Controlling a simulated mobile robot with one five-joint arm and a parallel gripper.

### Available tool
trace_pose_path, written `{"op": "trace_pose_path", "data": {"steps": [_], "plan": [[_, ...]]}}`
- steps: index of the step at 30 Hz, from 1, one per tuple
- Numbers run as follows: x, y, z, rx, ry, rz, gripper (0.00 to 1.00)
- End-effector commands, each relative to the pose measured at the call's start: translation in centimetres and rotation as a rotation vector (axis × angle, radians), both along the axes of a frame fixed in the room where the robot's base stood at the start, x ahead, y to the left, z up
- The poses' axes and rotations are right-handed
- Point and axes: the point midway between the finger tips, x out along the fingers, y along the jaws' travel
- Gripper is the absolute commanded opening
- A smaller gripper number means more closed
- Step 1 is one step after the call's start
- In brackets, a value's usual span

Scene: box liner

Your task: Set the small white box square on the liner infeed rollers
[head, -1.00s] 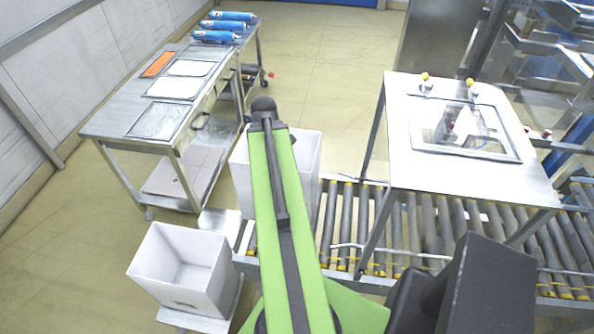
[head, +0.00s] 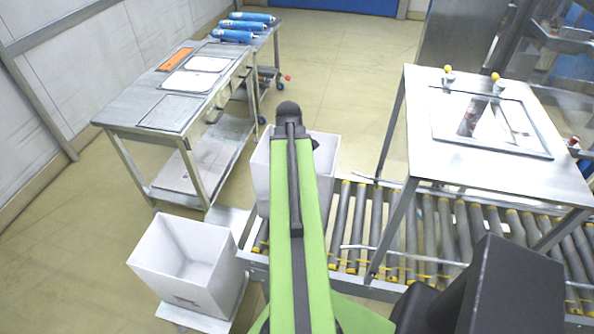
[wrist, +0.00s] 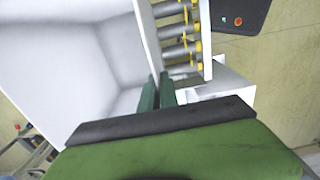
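A white open-topped box (head: 262,175) shows behind my green arm in the head view, over the left end of the infeed rollers (head: 345,225). In the wrist view the same box (wrist: 75,60) fills the left side, its inside facing the camera. My gripper (wrist: 157,90) has its two dark green fingers close together at the box's near wall, one on each side of it, and appears to grip that wall. The gripper is hidden behind the arm in the head view. Whether the box's base touches the rollers cannot be told. The rollers also show in the wrist view (wrist: 178,35).
A second white open box (head: 185,265) sits on a low stand left of the rollers. A steel bench (head: 150,110) with trays stands at the left. A raised metal table (head: 430,165) on legs stands over the rollers at the right. Open floor lies between them.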

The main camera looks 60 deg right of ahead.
Motion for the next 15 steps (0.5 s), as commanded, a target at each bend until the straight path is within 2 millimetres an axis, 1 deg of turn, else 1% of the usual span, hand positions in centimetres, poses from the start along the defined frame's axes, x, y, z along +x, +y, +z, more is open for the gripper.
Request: {"op": "trace_pose_path", "data": {"steps": [1,6,10,12,15], "plan": [[-0.07,-0.11,-0.36,-0.001,0.000,-0.002,0.00],[-0.12,-0.20,-0.02,-0.001,0.000,-0.002,0.00],[-0.13,-0.21,-0.46,-0.001,0.000,-0.003,0.00],[-0.14,-0.20,-0.33,0.000,0.000,-0.003,0.11],[-0.15,-0.22,-0.32,0.000,0.000,-0.003,0.24]]}}
